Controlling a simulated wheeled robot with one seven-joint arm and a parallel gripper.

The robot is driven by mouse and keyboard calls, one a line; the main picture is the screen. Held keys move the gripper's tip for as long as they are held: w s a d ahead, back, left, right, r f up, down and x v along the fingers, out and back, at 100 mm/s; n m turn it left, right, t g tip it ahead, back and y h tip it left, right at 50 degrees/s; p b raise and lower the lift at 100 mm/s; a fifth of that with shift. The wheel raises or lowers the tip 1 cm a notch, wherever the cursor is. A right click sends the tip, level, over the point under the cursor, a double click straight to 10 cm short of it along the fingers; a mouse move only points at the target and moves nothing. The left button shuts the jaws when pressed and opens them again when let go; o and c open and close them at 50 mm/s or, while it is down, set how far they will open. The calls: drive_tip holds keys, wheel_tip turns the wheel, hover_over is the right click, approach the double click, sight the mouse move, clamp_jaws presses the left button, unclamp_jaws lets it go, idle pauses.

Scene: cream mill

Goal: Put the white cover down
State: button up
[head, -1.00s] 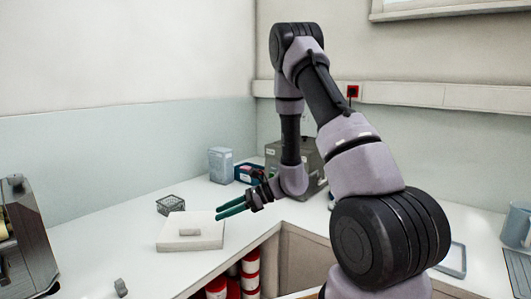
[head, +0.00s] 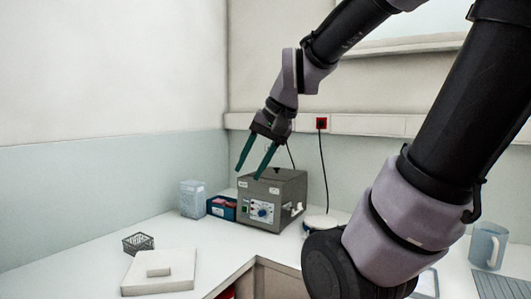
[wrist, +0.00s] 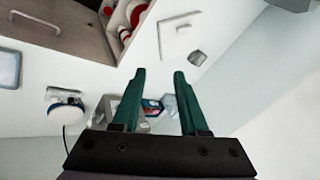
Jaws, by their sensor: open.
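The white cover (head: 158,272) is a flat square slab with a small raised block on top. It lies flat on the white counter (head: 85,275), at the lower left in the head view. In the wrist view the white cover (wrist: 180,34) shows at the top, beyond my fingertips and apart from them. My gripper (head: 254,175) has two green fingers, spread open and empty. It is raised by the grey box with a blue knob (head: 262,211), well above and to the right of the cover.
A dark wire basket (head: 138,242) stands just behind the cover. A clear container (head: 193,199) and a blue box (head: 222,207) stand beside the grey box. The counter left of the cover is clear.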

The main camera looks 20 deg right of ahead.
drive_tip(key=s+d+r+t, duration=0.1)
drive_tip(key=s+d+r+t+h, duration=0.1)
drive_tip(key=r, duration=0.1)
drive_tip(key=shift+d+n+h, duration=0.3)
drive_tip(key=shift+n, duration=0.1)
drive_tip(key=shift+a, duration=0.1)
